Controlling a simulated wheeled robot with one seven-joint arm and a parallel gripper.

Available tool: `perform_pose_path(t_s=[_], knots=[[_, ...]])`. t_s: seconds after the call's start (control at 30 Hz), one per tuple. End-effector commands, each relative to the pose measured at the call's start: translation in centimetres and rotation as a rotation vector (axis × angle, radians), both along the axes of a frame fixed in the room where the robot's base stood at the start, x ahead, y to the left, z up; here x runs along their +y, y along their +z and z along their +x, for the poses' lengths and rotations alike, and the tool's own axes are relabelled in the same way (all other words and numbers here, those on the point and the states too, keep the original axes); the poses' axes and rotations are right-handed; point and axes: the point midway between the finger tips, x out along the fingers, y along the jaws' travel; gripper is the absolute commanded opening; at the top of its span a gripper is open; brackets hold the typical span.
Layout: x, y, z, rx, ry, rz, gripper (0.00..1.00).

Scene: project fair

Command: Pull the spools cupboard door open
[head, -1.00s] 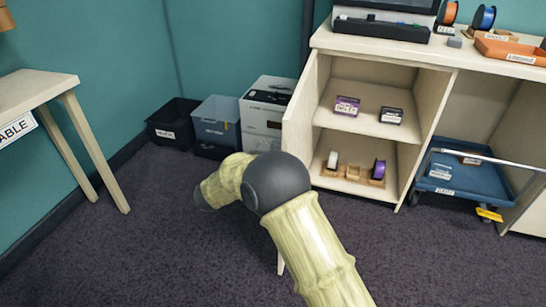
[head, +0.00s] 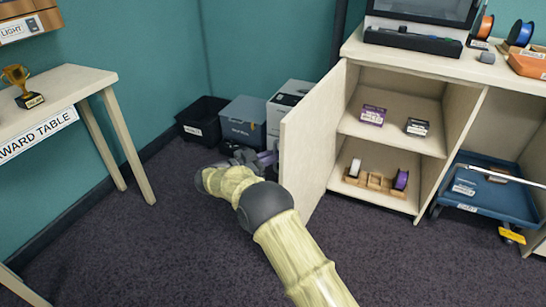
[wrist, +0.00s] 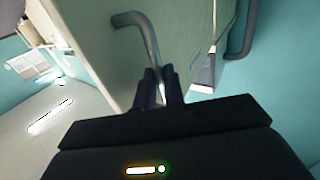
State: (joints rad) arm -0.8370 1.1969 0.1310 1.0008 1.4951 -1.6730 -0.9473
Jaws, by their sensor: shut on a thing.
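The spools cupboard door (head: 317,136) stands swung out to the left of the cupboard, and the inside shows. Its front face (wrist: 100,38) fills the upper middle of the wrist view. A grey bar handle (wrist: 148,42) runs down from that face to between my fingers. My gripper (wrist: 161,88) is shut on the handle. In the head view my gripper (head: 266,158) is at the far side of the door, partly hidden by my arm and the door. The cupboard (head: 392,103) holds a purple box and a dark box above, and a white and a purple spool on a wooden holder below.
A black bin (head: 203,120), a blue-grey bin (head: 242,122) and a white box (head: 287,103) stand by the wall behind my gripper. A blue cart (head: 488,203) is at the right. The award table (head: 75,92) is at the left, with bare floor between.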

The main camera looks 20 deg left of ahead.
Motion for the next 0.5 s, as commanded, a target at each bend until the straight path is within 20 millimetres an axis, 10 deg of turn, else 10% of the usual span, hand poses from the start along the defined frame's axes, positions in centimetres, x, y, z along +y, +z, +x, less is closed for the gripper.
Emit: perform_pose_path(t_s=[0.33, 0.5], knots=[[-0.48, 0.38, 0.56, -0.009, -0.006, -0.002, 0.00], [-0.29, 0.27, 0.37, -0.006, -0.004, -0.002, 0.33]])
